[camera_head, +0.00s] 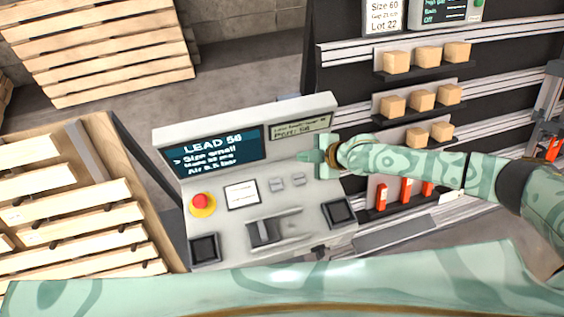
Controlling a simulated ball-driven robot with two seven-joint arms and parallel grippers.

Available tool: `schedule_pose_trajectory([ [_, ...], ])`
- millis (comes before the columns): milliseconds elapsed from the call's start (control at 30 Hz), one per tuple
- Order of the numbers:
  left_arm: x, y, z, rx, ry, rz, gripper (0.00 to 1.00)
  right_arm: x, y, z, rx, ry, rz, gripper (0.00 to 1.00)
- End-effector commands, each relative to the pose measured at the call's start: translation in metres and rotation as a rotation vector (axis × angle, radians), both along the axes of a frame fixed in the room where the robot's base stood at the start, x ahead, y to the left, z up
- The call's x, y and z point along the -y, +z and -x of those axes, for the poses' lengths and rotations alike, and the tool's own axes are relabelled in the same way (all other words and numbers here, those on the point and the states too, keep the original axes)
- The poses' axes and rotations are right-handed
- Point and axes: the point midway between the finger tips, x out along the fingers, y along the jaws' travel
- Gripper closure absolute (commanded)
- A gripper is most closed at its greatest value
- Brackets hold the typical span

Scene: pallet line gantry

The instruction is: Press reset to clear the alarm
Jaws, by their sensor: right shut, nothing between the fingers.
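A grey control console (170,133) stands in front of me. Its large screen (220,150) reads "LEAD 56" and "Size small" with smaller lines below. A small display (300,127) to its right has text too small to read surely. Two small grey buttons, a left one (276,184) and a right one (298,180), sit on the sloped panel; no reset marking is legible. My right gripper (303,156) is shut and empty, pointing left, just above the right button in the picture. Whether it touches the console I cannot tell. My left gripper is not in view.
A red mushroom button (202,202) on a yellow base, a white label (242,195) and two black square pads (205,249) (339,212) are on the panel. Shelves (415,70) with wooden blocks stand at right. Wooden pallets (100,50) lie at left. Grey floor shows behind.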

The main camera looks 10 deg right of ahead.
Motion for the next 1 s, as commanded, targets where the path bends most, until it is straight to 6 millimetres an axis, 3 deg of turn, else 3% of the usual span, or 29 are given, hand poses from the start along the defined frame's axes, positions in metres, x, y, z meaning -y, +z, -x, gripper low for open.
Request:
schedule_pose_trajectory([
  [133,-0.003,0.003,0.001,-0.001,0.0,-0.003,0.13,0.0,0.003,0.006,-0.007,0.023,0.007,1.0],
  [400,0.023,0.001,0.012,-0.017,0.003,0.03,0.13,-0.001,0.001,0.006,-0.006,0.021,0.006,1.0],
  [567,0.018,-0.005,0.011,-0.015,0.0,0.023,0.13,-0.001,-0.005,0.006,-0.006,0.02,0.006,1.0],
  [1000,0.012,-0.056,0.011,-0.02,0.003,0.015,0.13,0.0,-0.062,0.007,-0.009,0.02,0.007,1.0],
])
